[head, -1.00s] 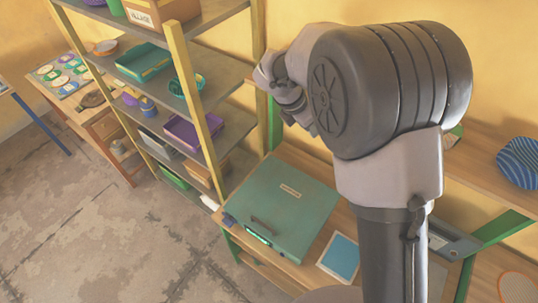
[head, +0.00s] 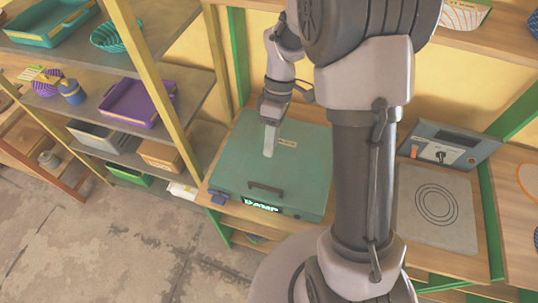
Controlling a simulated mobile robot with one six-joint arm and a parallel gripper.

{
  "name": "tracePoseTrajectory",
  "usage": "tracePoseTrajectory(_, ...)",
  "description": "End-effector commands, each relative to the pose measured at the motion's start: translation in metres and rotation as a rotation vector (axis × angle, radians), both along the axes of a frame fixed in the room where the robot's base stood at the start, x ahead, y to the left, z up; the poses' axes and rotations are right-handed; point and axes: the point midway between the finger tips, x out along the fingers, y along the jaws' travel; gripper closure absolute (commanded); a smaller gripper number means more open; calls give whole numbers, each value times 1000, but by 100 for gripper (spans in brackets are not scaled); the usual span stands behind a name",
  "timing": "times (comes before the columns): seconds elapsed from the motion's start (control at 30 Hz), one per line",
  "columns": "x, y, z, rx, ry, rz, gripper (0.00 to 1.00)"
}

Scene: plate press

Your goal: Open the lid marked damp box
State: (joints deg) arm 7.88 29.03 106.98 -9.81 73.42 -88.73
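The damp box (head: 230,168) is a green flat-lidded box on the wooden bench, with its lid down. A dark bar handle (head: 265,189) sits near the lid's front edge. A lit label reading DAMP (head: 262,207) is on the front face below it. A small pale label lies on the lid towards the back. My gripper (head: 269,150) points down over the back half of the lid, behind the handle and apart from it. I see its fingers nearly edge-on, so its opening is unclear. I cannot tell whether its tip touches the lid.
My arm hides the box's right edge. A grey plate with ring marks (head: 437,205) and a control panel (head: 448,144) stand to the right. Shelves with a purple tray (head: 138,102) and teal tray (head: 50,22) stand left. Bare floor (head: 120,240) lies in front.

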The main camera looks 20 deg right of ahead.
Motion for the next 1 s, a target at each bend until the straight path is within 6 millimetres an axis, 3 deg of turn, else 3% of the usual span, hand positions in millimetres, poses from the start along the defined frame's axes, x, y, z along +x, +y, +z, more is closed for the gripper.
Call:
tracePoseTrajectory(0.03,-4,2,-12,0,3,1,67)
tracePoseTrajectory(0.2,-9,6,-31,-1,0,1,67)
tracePoseTrajectory(0.5,-10,7,-34,-1,0,1,67)
tracePoseTrajectory(0.67,-10,7,-33,-1,0,1,99)
tracePoseTrajectory(1.0,-10,7,-33,-1,0,1,100)
